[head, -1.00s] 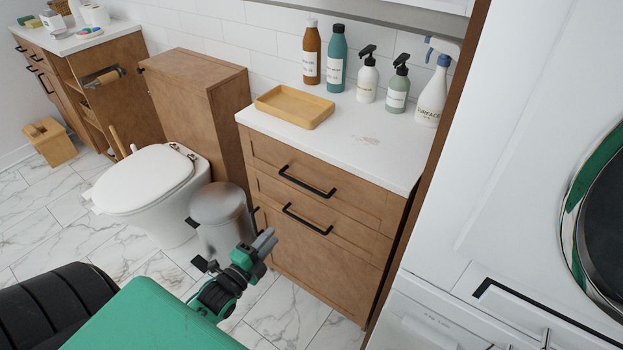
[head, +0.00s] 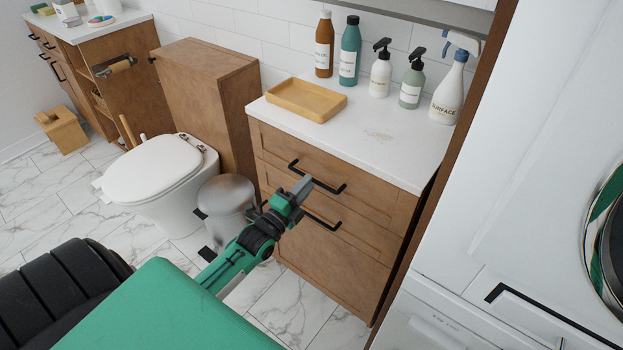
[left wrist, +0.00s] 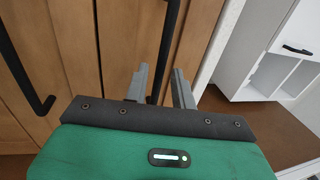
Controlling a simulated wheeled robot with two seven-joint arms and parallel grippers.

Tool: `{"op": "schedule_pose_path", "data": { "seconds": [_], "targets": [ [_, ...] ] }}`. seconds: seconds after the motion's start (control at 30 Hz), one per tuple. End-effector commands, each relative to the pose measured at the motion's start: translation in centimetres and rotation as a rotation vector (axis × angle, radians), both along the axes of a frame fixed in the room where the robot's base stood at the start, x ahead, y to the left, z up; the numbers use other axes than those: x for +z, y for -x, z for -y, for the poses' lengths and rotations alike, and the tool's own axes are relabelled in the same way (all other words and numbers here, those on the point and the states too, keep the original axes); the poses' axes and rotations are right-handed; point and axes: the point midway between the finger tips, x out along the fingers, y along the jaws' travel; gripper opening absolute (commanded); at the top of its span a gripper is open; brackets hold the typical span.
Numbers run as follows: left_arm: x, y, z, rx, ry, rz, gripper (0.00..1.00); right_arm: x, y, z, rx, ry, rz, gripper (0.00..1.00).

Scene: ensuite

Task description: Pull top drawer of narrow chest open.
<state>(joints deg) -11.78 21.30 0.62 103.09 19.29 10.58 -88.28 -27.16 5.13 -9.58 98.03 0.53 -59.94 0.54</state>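The narrow wooden chest (head: 330,270) with a white top stands right of the toilet. Its top drawer (head: 375,200) looks shut and has a black bar handle (head: 330,187). My left gripper (head: 302,186) is in front of this drawer, at the handle. In the left wrist view its two grey fingers (left wrist: 160,87) are apart, with a black handle bar (left wrist: 168,45) showing between them. I cannot tell whether the fingers touch the bar. The lower drawer's handle (head: 322,221) is partly hidden by my gripper; a second bar shows in the wrist view (left wrist: 20,65). My right gripper is out of view.
A wooden tray (head: 305,100), several bottles and a surface spray (head: 448,95) stand on the chest top. A grey bin (head: 228,198) is close left of the chest. A white washing machine (head: 530,180) is on the right. Marble-patterned floor in front is clear.

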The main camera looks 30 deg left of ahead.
Motion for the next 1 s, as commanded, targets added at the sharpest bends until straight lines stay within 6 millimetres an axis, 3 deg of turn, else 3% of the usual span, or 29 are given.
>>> {"op": "schedule_pose_path", "data": {
  "seconds": [0.23,0.63,0.77,1.0],
  "targets": [
    [0.5,-2.5,0.2,0.000,0.000,0.001,0.26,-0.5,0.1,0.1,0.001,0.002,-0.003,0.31],
    [0.6,-3.0,0.2,0.000,-0.001,0.000,0.26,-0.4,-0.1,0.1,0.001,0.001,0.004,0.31],
    [0.6,-2.9,0.2,0.000,-0.001,0.000,0.00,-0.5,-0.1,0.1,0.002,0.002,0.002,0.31],
    [0.6,-2.9,0.2,0.000,0.000,0.000,0.00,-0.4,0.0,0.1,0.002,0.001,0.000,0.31]
  ]
}}
